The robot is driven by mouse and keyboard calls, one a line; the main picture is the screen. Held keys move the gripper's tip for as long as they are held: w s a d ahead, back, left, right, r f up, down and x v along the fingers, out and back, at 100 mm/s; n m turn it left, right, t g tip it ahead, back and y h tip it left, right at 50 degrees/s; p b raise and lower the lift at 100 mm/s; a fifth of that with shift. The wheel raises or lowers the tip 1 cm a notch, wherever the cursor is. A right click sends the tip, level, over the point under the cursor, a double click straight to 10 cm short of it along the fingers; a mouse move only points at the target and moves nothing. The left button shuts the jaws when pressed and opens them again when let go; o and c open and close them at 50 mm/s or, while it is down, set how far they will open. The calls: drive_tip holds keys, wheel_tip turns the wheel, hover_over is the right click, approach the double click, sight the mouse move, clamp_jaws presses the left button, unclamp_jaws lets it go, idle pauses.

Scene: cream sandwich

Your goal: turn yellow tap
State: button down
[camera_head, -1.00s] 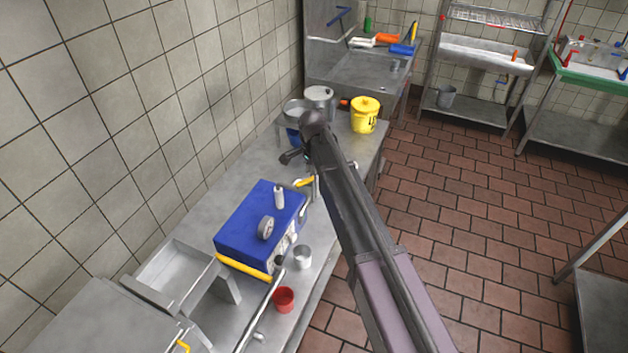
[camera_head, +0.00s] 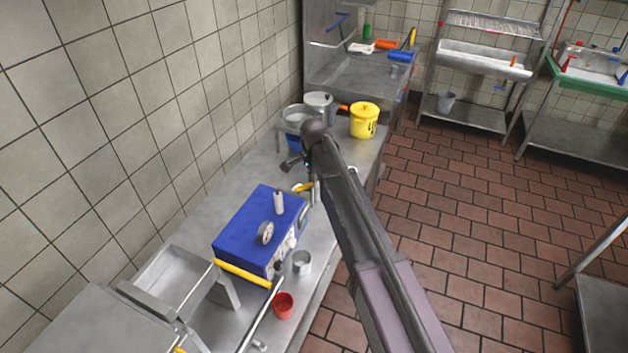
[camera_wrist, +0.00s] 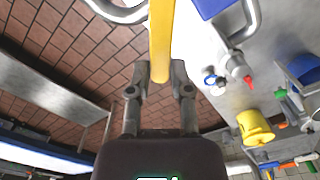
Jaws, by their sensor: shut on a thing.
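In the wrist view, the yellow tap handle (camera_wrist: 160,40) comes down from the top edge as a flat bar, and its end lies between my fingers. My gripper (camera_wrist: 160,85) is shut on that end. In the head view, a short part of the yellow tap handle (camera_head: 305,187) shows beside the far end of the blue box (camera_head: 250,230), left of my arm. My arm hides most of my gripper there. A curved metal pipe (camera_wrist: 118,12) shows left of the handle in the wrist view.
A yellow bucket (camera_head: 364,120) and metal pots (camera_head: 320,105) stand farther along the steel counter. A metal cup (camera_head: 301,262) and red cup (camera_head: 284,305) stand before the blue box. A yellow bar (camera_head: 243,273) runs along its near edge. Tiled floor (camera_head: 470,220) lies open right.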

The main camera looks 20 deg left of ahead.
drive_tip(key=shift+w+a, duration=0.1)
drive_tip(key=shift+a, duration=0.1)
drive_tip(key=shift+a+n, duration=0.2)
drive_tip(key=shift+n, duration=0.1)
drive_tip(key=shift+w+a+n, duration=0.1)
drive_tip(key=shift+a+n, duration=0.3)
drive_tip(key=shift+n, duration=0.65)
drive_tip(key=shift+w+a+n, duration=0.15)
drive_tip(key=shift+a+n, duration=0.3)
drive_tip(key=shift+n, duration=0.65)
drive_tip(key=shift+w+a+n, duration=0.1)
drive_tip(key=shift+a+n, duration=0.3)
drive_tip(key=shift+n, duration=0.65)
drive_tip(key=c, duration=0.6)
unclamp_jaws()
drive_tip(key=shift+o, duration=0.2)
